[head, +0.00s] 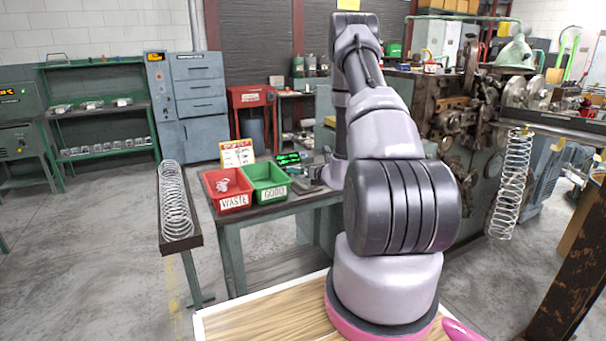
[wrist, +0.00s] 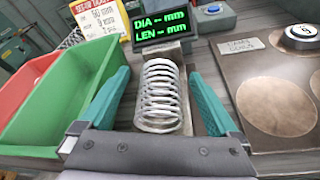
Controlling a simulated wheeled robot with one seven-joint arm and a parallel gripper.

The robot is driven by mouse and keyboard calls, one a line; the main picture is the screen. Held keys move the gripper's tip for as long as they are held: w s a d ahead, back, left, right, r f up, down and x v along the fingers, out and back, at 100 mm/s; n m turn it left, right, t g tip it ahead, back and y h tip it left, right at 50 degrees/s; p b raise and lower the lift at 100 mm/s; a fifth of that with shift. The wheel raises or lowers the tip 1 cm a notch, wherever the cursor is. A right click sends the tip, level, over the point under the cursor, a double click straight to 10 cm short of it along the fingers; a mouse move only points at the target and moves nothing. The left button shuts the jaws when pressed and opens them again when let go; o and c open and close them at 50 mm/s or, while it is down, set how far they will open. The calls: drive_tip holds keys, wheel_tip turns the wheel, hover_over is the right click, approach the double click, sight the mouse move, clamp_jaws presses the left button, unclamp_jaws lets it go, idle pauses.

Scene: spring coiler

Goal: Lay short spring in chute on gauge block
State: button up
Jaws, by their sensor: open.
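A short wire spring (wrist: 159,98) lies lengthwise between my fingers in the wrist view. It appears to rest in the grey chute on the gauge block (wrist: 161,58), just before the display (wrist: 161,25), which reads DIA -- mm and LEN -- mm. My gripper (wrist: 160,78) is open, with one teal finger on each side of the spring and gaps showing on both sides. The spring's underside contact is hidden. In the head view the display (head: 288,158) shows on the bench, and my arm hides most of the gauge area.
A red WASTE bin (head: 230,201) holding something pale and a green GOOD bin (head: 268,196) stand left of the gauge. A ticket card (wrist: 97,17) stands behind. A plate with round tan discs (wrist: 276,105) lies right. Long springs lie in a trough (head: 174,203) and hang at right (head: 511,185).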

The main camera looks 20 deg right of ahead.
drive_tip(key=v, duration=1)
drive_tip(key=shift+s, duration=0.4)
drive_tip(key=shift+r, duration=0.15)
drive_tip(key=s+a+r+n+g+y, duration=0.3)
drive_tip(key=a+r+n+y, duration=0.2)
drive_tip(key=a+r+n, duration=0.45)
drive_tip(key=s+a+r+n+g+y, duration=0.35)
drive_tip(key=a+r+n, duration=0.25)
drive_tip(key=a+r, duration=0.55)
drive_tip(key=s+a+r+n+g+h, duration=0.2)
drive_tip(key=s+r+n, duration=0.2)
drive_tip(key=s+n, duration=0.35)
drive_tip(key=s+a+r+n+g+h, duration=0.2)
drive_tip(key=s+r+n, duration=0.1)
drive_tip(key=s+n, duration=0.4)
drive_tip(key=s+d+r+n+t+h, duration=0.3)
drive_tip(key=s+d+r+n+h, duration=0.1)
drive_tip(key=s+d+r, duration=0.1)
drive_tip(key=shift+s+r+h, duration=0.2)
drive_tip(key=shift+r+h, duration=0.15)
